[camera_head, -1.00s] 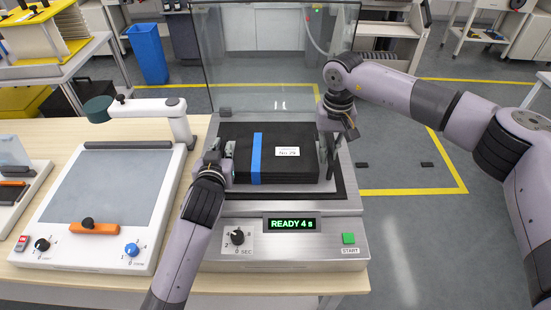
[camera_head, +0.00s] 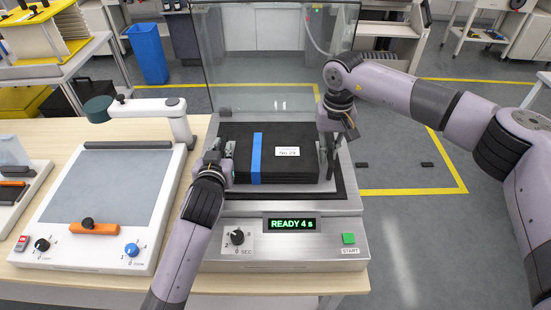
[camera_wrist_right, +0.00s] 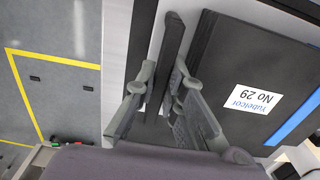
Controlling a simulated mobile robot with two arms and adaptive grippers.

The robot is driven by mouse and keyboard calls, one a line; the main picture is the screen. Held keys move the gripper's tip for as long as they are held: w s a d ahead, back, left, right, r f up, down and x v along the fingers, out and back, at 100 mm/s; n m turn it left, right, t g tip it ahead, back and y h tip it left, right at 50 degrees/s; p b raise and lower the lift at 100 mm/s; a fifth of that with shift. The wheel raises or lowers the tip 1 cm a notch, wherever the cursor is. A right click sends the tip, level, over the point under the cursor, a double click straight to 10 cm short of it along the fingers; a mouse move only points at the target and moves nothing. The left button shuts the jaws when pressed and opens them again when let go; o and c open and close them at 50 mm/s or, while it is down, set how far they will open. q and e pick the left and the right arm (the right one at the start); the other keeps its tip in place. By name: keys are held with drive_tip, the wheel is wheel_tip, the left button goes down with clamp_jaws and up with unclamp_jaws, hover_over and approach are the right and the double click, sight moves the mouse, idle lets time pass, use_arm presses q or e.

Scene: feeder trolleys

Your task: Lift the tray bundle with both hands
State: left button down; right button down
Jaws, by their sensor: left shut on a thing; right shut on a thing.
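The tray bundle (camera_head: 300,168) is a black stack with a blue strap around it and a white label reading No 29. It sits level over the dark bed of a grey machine (camera_head: 215,235). My left gripper (camera_head: 226,160) is shut at the bundle's left side. My right gripper (camera_head: 328,160) is shut at its right side. In the right wrist view the bundle (camera_wrist_right: 225,60) lies beside the fingers of my right gripper (camera_wrist_right: 172,98). The exact contact at the fingertips is partly hidden in both views.
The machine's clear lid (camera_head: 265,60) stands open behind the bundle. Its display reads READY 4 s. A white light-table device (camera_head: 110,200) with a lamp arm (camera_head: 150,108) stands close on the left. Open floor with yellow lines lies to the right.

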use_arm(q)
drive_tip(key=shift+w+r, duration=0.1)
drive_tip(key=shift+r, duration=0.1)
use_arm(e)
drive_tip(key=shift+w+r, duration=0.1)
drive_tip(key=shift+r, duration=0.15)
